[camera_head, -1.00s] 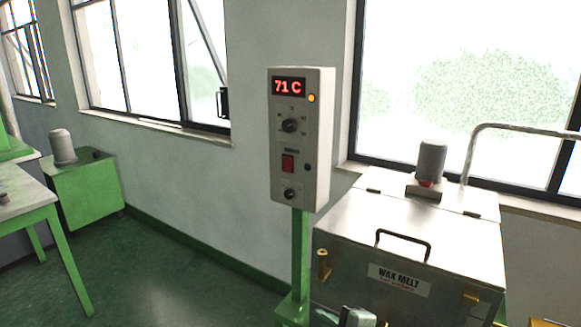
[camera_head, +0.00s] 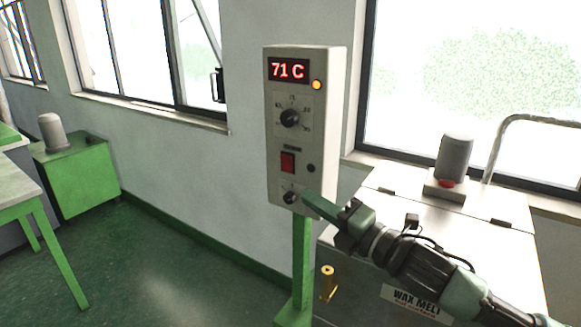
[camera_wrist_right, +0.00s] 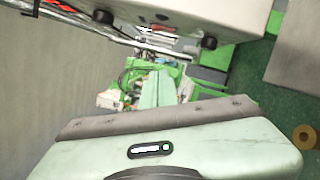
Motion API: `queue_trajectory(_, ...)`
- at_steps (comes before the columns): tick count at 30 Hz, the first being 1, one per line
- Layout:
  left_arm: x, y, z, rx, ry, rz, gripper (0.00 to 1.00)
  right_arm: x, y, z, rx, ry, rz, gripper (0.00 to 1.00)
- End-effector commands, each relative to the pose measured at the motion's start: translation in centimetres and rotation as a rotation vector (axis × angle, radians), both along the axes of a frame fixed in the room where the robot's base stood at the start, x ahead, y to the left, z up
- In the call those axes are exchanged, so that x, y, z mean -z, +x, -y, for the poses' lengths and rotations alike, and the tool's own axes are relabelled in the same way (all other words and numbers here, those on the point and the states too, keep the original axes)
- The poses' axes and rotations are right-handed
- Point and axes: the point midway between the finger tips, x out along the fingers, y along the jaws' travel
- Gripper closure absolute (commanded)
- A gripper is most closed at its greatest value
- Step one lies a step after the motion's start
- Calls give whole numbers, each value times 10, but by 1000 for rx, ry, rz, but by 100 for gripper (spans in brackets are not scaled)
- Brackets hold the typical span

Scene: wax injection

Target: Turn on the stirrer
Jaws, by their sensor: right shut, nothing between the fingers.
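A grey control box (camera_head: 317,150) stands on a green post, its red display reading 71 C beside a lit amber lamp. On its front are a large upper knob (camera_head: 290,118), a red rocker switch (camera_head: 287,162), a small black button (camera_head: 311,168) and a lower knob (camera_head: 291,197). My right gripper (camera_head: 308,197) is shut and empty, its tip just right of the lower knob; I cannot tell whether it touches. The box's face with dark knobs crosses the top of the right wrist view (camera_wrist_right: 190,14). My left gripper is out of view.
A metal wax melt tank (camera_head: 380,212) stands at the right, under my right arm. A grey motor (camera_head: 454,158) with a red part sits on its lid. A green cabinet (camera_head: 75,178) and a table (camera_head: 22,190) are at the left. Green floor between is clear.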

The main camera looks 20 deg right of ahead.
Motion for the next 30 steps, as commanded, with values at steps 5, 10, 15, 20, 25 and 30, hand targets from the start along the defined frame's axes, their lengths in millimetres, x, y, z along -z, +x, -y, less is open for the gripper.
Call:
queue_trajectory(5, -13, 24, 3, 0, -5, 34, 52, -7, 18, -9, -1, 5, 1, 100)
queue_trajectory(10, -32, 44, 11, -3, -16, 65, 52, -12, 50, -24, -1, 6, 2, 100)
queue_trajectory(15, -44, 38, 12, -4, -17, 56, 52, -14, 83, -39, 0, 5, -1, 100)
queue_trajectory(20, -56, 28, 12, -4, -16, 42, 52, -22, 99, -26, 2, -3, -1, 100)
queue_trajectory(25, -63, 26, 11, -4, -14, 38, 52, -25, 108, -15, 0, -2, -2, 100)
queue_trajectory(30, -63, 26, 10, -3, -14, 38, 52, -25, 110, -12, -1, 0, -2, 100)
